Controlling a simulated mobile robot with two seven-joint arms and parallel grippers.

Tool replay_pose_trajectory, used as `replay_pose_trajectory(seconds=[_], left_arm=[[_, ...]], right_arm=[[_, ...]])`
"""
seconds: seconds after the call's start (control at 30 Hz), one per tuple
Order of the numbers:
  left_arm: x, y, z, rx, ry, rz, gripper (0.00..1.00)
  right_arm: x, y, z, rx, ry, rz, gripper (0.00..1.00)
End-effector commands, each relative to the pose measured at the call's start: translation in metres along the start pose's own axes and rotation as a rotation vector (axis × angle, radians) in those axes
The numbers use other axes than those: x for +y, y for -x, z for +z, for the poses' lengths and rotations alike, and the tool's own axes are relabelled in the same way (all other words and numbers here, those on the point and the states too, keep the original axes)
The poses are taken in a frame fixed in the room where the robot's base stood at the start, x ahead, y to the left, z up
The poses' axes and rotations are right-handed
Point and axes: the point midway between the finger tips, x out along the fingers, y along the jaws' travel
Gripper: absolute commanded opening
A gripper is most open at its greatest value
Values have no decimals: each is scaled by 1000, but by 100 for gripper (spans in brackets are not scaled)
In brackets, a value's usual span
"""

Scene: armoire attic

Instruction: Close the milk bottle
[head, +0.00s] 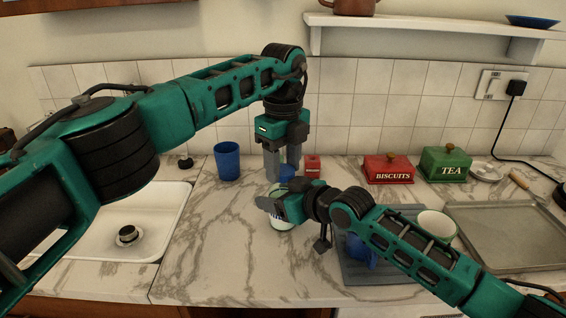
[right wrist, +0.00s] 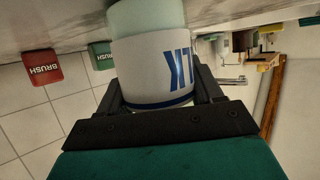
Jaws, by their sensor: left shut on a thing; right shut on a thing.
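The milk bottle (head: 281,223) stands on the marble counter in the middle of the head view, mostly hidden by my right gripper. My right gripper (head: 268,205) is shut around its side. In the right wrist view the bottle (right wrist: 150,65) shows upside down between the fingers, with a white label, blue letters and a blue band. My left gripper (head: 283,170) points down directly above the bottle and is shut on a small blue piece (head: 287,173), which looks like the cap. Whether the cap touches the bottle's neck cannot be told.
A blue cup (head: 227,161) stands left of the grippers, beside the white sink (head: 125,235). A small red box (head: 312,166) is close behind my left gripper. Red biscuits (head: 388,168) and green tea (head: 445,164) boxes stand at the back right. A grey tray (head: 510,235) lies at right.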

Motion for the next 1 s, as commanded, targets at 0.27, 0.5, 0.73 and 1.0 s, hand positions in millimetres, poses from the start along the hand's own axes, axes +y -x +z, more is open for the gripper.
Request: replay_pose_trajectory(seconds=[0.27,0.5,0.73,1.0], left_arm=[[0,0,0,0,0,1,15],[0,0,0,0,-121,1,11],[0,0,0,0,-286,2,11],[0,0,0,1,-286,2,50]], right_arm=[[0,0,0,-1,-1,0,0],[0,0,0,-1,-1,0,0],[0,0,0,-1,-1,0,0],[0,0,0,-1,-2,1,0]])
